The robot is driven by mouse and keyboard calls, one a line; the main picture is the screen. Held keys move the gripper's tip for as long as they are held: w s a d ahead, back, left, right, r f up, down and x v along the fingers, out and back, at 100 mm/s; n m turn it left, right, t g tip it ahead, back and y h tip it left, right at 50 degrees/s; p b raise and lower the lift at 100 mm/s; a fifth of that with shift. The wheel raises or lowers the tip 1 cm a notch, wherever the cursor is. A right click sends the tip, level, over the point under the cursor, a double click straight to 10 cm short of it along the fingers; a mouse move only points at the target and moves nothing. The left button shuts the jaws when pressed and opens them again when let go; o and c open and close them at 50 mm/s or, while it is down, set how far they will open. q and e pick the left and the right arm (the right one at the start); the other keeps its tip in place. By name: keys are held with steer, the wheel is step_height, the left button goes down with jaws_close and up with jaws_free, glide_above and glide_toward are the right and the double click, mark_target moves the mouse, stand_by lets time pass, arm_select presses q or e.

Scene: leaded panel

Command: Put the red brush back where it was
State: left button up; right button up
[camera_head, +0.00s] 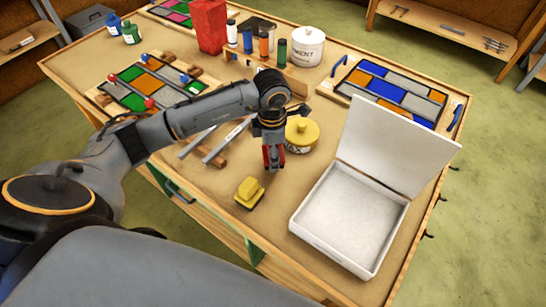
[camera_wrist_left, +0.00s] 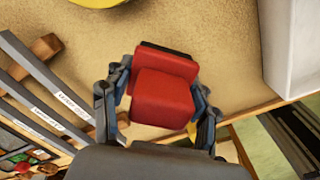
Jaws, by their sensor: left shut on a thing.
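My left gripper (camera_head: 272,146) is shut on the red brush (camera_head: 272,159), pointing down over the table's near middle. In the left wrist view the red brush (camera_wrist_left: 163,98) sits between the two fingers of the gripper (camera_wrist_left: 160,103); its bristle side shows as a dark strip. The brush seems to hang above the tabletop, though its exact height is hard to tell. A yellow brush (camera_head: 249,192) lies on the table just in front of and left of it. My right gripper is not in view.
A white box (camera_head: 350,215) with its lid open stands at right. A yellow tin (camera_head: 302,134) is behind the gripper, and grey strips (camera_head: 222,146) rest on wooden bars to its left. Leaded panels (camera_head: 395,92) lie further back. Bare tabletop surrounds the yellow brush.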

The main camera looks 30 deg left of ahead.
arm_select(q)
step_height(320, 180, down, 3)
steer(key=shift+w+d+f+p, duration=0.1)
steer(key=shift+p, duration=0.75)
steer(key=shift+f, duration=0.1)
steer(key=shift+f, duration=0.1)
steer(key=shift+f+b, duration=0.15)
steer(key=shift+b, duration=0.2)
steer(key=o, duration=1)
